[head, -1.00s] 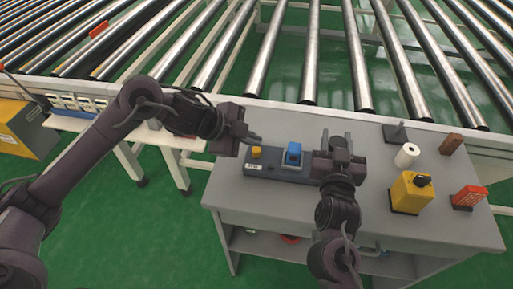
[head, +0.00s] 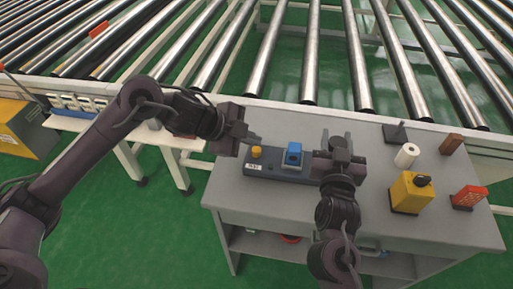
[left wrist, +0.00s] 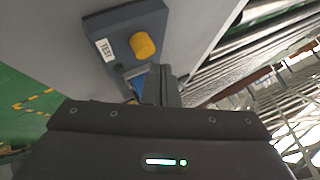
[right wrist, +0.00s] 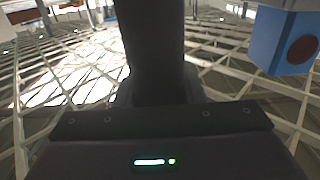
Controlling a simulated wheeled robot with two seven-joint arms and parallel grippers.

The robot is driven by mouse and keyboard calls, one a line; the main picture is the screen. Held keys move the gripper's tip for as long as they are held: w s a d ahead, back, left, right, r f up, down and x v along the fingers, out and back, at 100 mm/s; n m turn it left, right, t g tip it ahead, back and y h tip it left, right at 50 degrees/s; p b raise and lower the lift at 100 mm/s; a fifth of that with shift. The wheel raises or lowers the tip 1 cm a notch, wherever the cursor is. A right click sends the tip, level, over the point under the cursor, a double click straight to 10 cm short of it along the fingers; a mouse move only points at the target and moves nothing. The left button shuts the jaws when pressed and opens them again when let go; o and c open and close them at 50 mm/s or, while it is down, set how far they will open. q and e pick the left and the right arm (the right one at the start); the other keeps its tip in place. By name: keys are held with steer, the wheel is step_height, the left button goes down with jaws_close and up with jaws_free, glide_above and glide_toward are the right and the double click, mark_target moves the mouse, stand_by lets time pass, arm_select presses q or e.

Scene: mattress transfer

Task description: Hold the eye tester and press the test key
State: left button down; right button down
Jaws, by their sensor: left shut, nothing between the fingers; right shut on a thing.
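The eye tester is a long dark grey box (head: 270,172) near the table's back left edge, with a blue block (head: 294,155) on it. Its yellow test key (head: 256,152) is at the left end. In the left wrist view the yellow key (left wrist: 142,44) sits beside a white TEST label (left wrist: 104,48). My left gripper (head: 252,138) is shut and empty, just above and behind the key; contact cannot be told. My right gripper (head: 337,143) is shut on the tester's right end. The right wrist view shows the blue block's (right wrist: 275,40) dark red round face.
The grey table (head: 370,215) has free room in front. To the right stand a white roll (head: 406,155), a yellow box with a black knob (head: 408,195), a red holder (head: 467,196) and a brown block (head: 451,144). A roller conveyor (head: 310,60) runs behind.

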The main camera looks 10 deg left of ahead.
mark_target(252, 150)
arm_select(q)
steer(key=shift+f, duration=0.1)
arm_select(e)
steer(key=shift+r, duration=0.1)
stand_by(0.4)
arm_select(q)
steer(key=shift+f, duration=0.35)
steer(key=shift+f, duration=0.9)
stand_by(0.8)
steer(key=shift+r, duration=0.1)
arm_select(e)
steer(key=shift+r, duration=0.1)
arm_select(q)
steer(key=shift+r, duration=1.25)
steer(key=shift+r, duration=0.1)
steer(key=shift+r, duration=2.4)
